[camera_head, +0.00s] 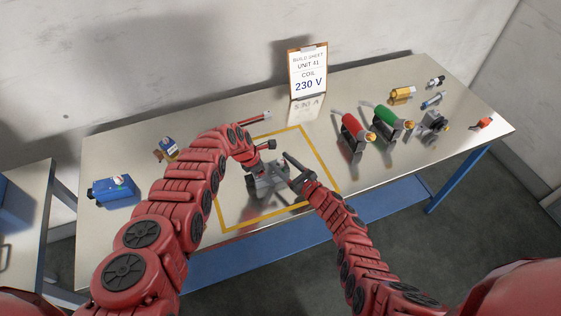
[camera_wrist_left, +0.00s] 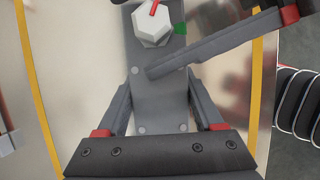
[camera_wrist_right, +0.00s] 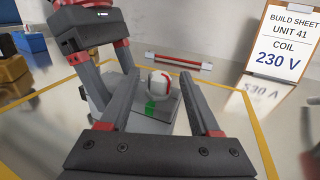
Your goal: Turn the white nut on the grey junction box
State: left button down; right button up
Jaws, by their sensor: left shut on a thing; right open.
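The grey junction box (camera_wrist_left: 160,108) lies inside the yellow outline on the table; it also shows in the head view (camera_head: 266,185). My left gripper (camera_wrist_left: 161,92) is shut on the box, one finger along each side. The white nut (camera_wrist_left: 152,27) sits on the box beyond those fingers and carries a red mark. A green mark (camera_wrist_right: 151,107) is on the box beside the nut (camera_wrist_right: 159,85). My right gripper (camera_wrist_right: 158,75) is open, and the nut appears between its fingers in the right wrist view. I cannot tell if they touch it. The arms hide the nut in the head view.
A build sheet (camera_head: 308,69) reading 230 V stands at the back. A red cylinder (camera_head: 354,134), a green cylinder (camera_head: 390,121) and several small parts lie to the right. A blue box (camera_head: 114,191) is at the left.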

jog(key=shift+w+a, duration=0.3)
jog(key=shift+w, duration=0.05)
grip_shut()
